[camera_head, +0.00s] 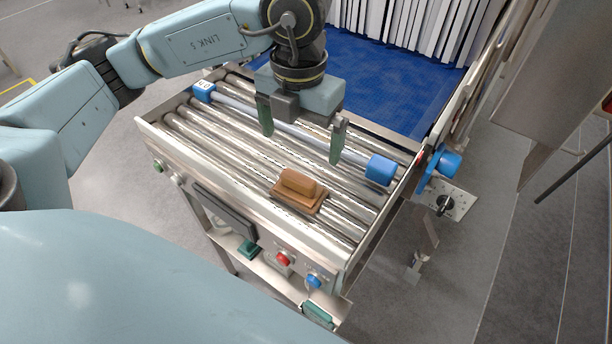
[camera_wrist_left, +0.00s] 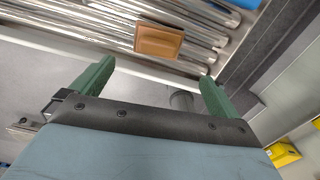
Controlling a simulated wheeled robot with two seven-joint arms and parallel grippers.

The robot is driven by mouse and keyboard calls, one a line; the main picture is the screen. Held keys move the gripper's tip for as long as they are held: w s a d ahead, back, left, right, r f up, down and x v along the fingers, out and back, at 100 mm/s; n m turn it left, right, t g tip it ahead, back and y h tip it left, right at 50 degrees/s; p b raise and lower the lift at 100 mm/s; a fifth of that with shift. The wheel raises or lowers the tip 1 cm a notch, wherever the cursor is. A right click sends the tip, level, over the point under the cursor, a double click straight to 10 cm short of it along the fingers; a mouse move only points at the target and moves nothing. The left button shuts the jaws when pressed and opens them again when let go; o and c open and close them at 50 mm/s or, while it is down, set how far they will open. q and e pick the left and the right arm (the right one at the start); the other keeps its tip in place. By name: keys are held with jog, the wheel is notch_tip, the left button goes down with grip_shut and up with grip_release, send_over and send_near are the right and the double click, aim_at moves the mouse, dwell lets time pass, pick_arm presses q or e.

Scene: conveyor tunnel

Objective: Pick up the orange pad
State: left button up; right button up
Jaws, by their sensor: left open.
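The orange pad (camera_head: 298,186) is a brownish-orange block with a raised, rounded top on a flatter base. It lies on the metal rollers near the front right of the conveyor. In the left wrist view the pad (camera_wrist_left: 158,40) shows beyond the fingertips, roughly centred between them. My left gripper (camera_head: 302,147) is open with nothing between its two green fingers. It hangs above the rollers, apart from the pad and just behind it in the head view. The same gripper (camera_wrist_left: 157,72) shows open in the wrist view. My right gripper is not in view.
A blue-ended roller (camera_head: 381,170) lies across the conveyor behind the pad. A blue belt (camera_head: 400,85) runs back to white strip curtains (camera_head: 410,22). The metal side rail (camera_head: 235,185) carries a red button (camera_head: 283,258) and a blue button (camera_head: 314,280). Bare rollers surround the pad.

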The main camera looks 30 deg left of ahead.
pick_arm(q)
send_over(298, 177)
jog(key=f, duration=0.5)
jog(key=shift+s+d, duration=0.1)
jog(key=shift+d, duration=0.1)
jog(key=shift+f, duration=0.3)
jog(key=shift+f+p, duration=0.3)
jog(key=shift+f, duration=0.25)
jog(key=f, duration=0.3)
jog(key=shift+a+f+p, duration=0.25)
jog(key=shift+f+p, duration=0.05)
jog(key=shift+p, duration=0.05)
jog(key=shift+f, duration=0.4)
jog(key=c, duration=1)
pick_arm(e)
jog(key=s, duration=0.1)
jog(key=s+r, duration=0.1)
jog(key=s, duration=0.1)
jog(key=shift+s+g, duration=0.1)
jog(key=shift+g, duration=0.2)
